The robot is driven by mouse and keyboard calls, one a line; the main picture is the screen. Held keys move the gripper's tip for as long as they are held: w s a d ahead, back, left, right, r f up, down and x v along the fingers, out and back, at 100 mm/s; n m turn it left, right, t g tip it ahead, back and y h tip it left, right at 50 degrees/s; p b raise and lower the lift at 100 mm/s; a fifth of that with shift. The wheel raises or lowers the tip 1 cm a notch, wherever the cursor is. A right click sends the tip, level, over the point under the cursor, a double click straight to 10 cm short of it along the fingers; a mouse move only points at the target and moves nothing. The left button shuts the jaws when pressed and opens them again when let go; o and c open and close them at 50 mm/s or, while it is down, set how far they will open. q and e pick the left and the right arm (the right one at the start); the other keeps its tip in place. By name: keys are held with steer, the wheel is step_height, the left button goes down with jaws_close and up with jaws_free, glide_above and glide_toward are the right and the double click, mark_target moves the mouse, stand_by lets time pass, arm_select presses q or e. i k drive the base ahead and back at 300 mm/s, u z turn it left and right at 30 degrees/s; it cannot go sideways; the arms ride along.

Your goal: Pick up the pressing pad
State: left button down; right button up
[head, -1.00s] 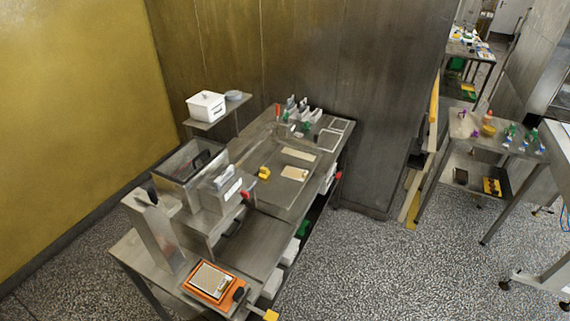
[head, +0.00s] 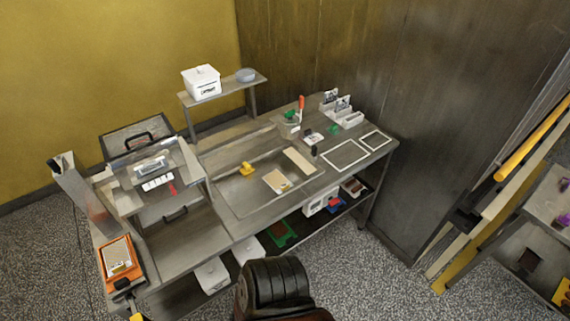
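I cannot tell for sure which item is the pressing pad. A small yellow piece (head: 247,169) lies on the steel workbench (head: 222,195), left of two flat beige pieces. One beige piece (head: 299,160) lies farther back; the other beige piece (head: 277,181), with a small pale mark on it, lies nearer the front edge. All are small in the head view. Neither of my grippers is in view.
A clear-sided machine (head: 155,165) stands on the bench's left part, with an orange-framed device (head: 120,260) at the front left corner. A white lidded box (head: 201,82) sits on a raised shelf (head: 245,86). White frames (head: 345,155) lie at the right. Bins sit underneath.

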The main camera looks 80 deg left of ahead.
mark_target(247, 169)
steer(key=i, duration=0.45)
steer(key=u, duration=2.75)
